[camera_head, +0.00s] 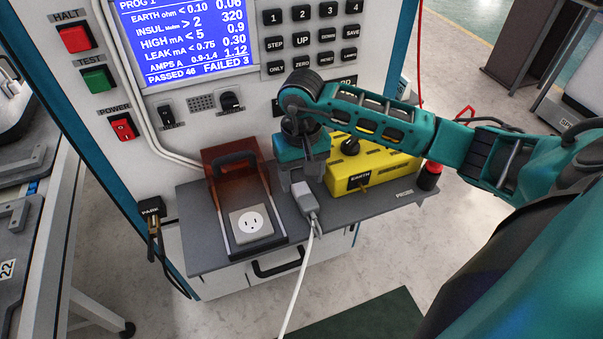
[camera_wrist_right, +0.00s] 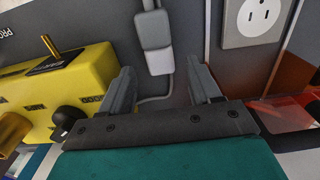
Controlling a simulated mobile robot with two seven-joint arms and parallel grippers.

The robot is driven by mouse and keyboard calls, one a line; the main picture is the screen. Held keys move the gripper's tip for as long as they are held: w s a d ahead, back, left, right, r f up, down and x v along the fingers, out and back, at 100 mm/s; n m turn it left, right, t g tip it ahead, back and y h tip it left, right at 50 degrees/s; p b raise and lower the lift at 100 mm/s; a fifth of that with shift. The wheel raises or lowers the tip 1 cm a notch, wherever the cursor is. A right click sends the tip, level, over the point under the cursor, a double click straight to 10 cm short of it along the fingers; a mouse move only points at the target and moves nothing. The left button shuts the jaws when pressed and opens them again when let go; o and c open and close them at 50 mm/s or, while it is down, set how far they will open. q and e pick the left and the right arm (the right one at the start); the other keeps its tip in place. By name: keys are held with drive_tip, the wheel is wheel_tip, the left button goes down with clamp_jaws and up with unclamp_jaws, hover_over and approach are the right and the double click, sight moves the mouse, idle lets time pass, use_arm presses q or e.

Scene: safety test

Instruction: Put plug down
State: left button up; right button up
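The grey plug (camera_head: 306,200) with its white cord is at the front part of the grey shelf, between the socket and the yellow box. It also shows in the right wrist view (camera_wrist_right: 154,42), just beyond the fingertips. My right gripper (camera_head: 300,178) points down right behind the plug. In the wrist view its two fingers (camera_wrist_right: 162,80) stand wide apart, with a gap on both sides of the plug. I cannot tell whether the plug rests fully on the shelf. My left gripper is not in view.
A socket (camera_head: 251,223) sits under a raised reddish clear cover (camera_head: 232,160) at left. A yellow earth box (camera_head: 372,172) stands right of the gripper. The grey shelf (camera_head: 205,237) has a narrow front edge. The tester's screen (camera_head: 190,40) and buttons rise behind.

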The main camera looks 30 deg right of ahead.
sight(301, 189)
drive_tip(key=shift+r, duration=0.1)
drive_tip(key=shift+r+p, duration=0.25)
drive_tip(key=shift+p, duration=0.1)
wheel_tip(301, 189, up, 12)
drive_tip(key=shift+r+p, duration=0.25)
drive_tip(key=shift+p, duration=0.2)
idle(0.3)
